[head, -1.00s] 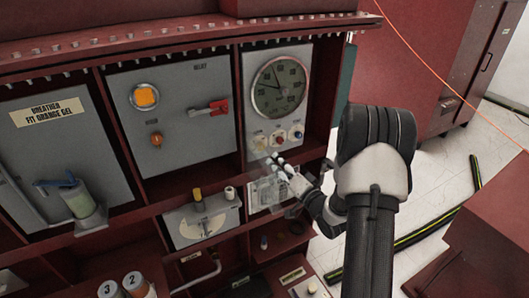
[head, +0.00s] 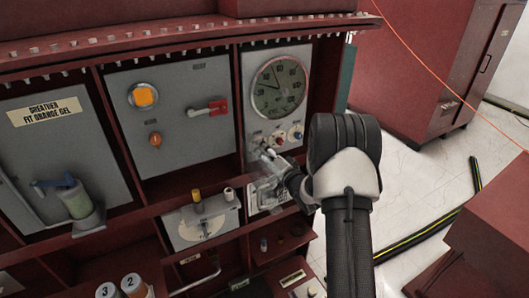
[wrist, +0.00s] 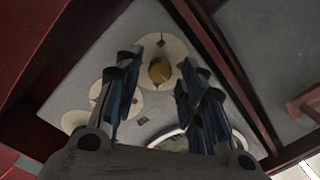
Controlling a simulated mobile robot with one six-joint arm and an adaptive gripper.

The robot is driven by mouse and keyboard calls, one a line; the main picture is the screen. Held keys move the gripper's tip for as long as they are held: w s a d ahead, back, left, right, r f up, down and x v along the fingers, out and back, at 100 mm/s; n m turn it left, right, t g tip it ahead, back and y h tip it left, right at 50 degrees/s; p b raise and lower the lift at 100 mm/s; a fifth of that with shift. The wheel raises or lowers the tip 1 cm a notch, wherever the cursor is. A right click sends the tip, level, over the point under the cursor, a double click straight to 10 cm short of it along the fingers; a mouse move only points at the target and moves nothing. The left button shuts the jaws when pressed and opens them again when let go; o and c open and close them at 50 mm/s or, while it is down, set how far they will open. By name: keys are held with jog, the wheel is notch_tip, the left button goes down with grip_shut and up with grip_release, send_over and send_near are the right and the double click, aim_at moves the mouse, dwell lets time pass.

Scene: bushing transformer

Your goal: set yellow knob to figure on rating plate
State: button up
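The yellow knob (wrist: 160,71) sits on a round pale disc on the grey gauge panel. In the wrist view it lies between the two finger pairs of my gripper (wrist: 162,58), with gaps on both sides. My gripper is open; whether its tips reach the knob's depth I cannot tell. In the head view my gripper (head: 266,153) is at the lower left of the gauge panel, just below the yellow knob (head: 257,140), and partly covers that area. The knob's pointer and scale figures are too small to read. I cannot make out a readable rating plate.
A round gauge (head: 279,87) is above the knobs. A red knob (head: 278,139) and a blue knob (head: 296,132) stand to the right. Red cabinet dividers border the panel. A red-handled switch (head: 213,107) and an orange button (head: 145,95) are on the panel to the left.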

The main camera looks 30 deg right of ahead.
grip_shut()
jog(key=shift+n+b, duration=0.4)
jog(key=n+b, duration=0.3)
jog(key=shift+f+n, duration=0.1)
jog(key=shift+n, duration=0.2)
jog(key=shift+n+b, duration=1.95)
jog(key=shift+n, duration=0.15)
jog(key=shift+r+g, duration=0.2)
jog(key=shift+g, duration=0.1)
jog(key=shift+o, duration=0.9)
grip_release()
